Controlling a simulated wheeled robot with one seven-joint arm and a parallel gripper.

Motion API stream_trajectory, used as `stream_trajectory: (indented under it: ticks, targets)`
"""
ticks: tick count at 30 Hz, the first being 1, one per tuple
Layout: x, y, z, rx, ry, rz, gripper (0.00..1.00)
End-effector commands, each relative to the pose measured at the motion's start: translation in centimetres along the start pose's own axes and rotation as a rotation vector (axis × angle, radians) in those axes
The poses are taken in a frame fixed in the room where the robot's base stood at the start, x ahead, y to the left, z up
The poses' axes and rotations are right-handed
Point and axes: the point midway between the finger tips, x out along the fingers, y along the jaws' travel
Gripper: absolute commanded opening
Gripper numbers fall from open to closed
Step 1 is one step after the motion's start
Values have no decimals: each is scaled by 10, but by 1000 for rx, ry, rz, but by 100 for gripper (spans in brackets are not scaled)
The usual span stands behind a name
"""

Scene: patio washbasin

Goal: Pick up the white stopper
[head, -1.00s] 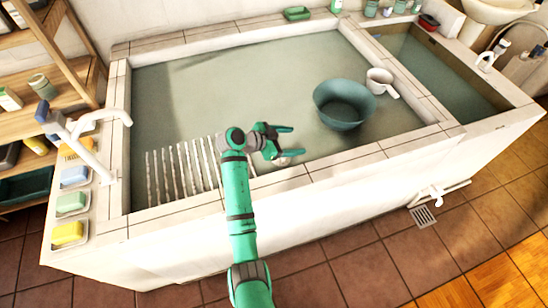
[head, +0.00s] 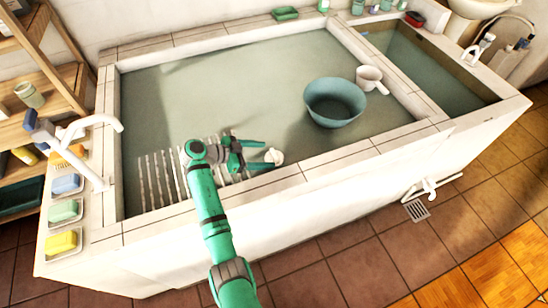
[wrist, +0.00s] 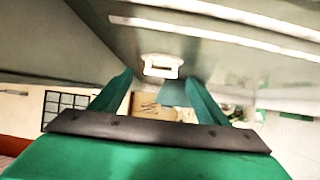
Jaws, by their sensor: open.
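The white stopper (head: 274,156) is a small pale piece low in the large basin, close to its front wall. My gripper (head: 264,154) is open in the head view, with its green fingers pointing right and their tips beside the stopper. In the wrist view the stopper (wrist: 162,66) shows as a white piece with a handle-like loop, just beyond and between the open fingertips (wrist: 161,76). Nothing is held between the fingers. I cannot tell whether a finger touches the stopper.
A teal bowl (head: 335,103) and a white dipper (head: 371,78) are to the right in the basin (head: 190,88). The front rim (head: 300,178) runs close beside my gripper. A white faucet (head: 88,150) and soap dishes line the left rim. The basin's back is open.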

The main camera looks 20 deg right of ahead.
Motion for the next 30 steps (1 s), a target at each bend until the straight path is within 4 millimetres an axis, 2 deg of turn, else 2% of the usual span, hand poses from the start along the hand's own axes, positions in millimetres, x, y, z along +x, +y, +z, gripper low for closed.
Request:
stream_trajectory:
  ticks: [3, 7, 16, 17, 22, 30]
  targets:
    - [18, -1, 0, 0, 0, 2, 69]
    - [32, -1, 0, -1, 0, 1, 69]
    - [37, -1, 0, -1, -1, 0, 69]
    - [37, -1, 0, -1, -1, 0, 66]
    - [37, -1, 0, -1, -1, -1, 26]
    - [36, -1, 0, -1, 0, -1, 24]
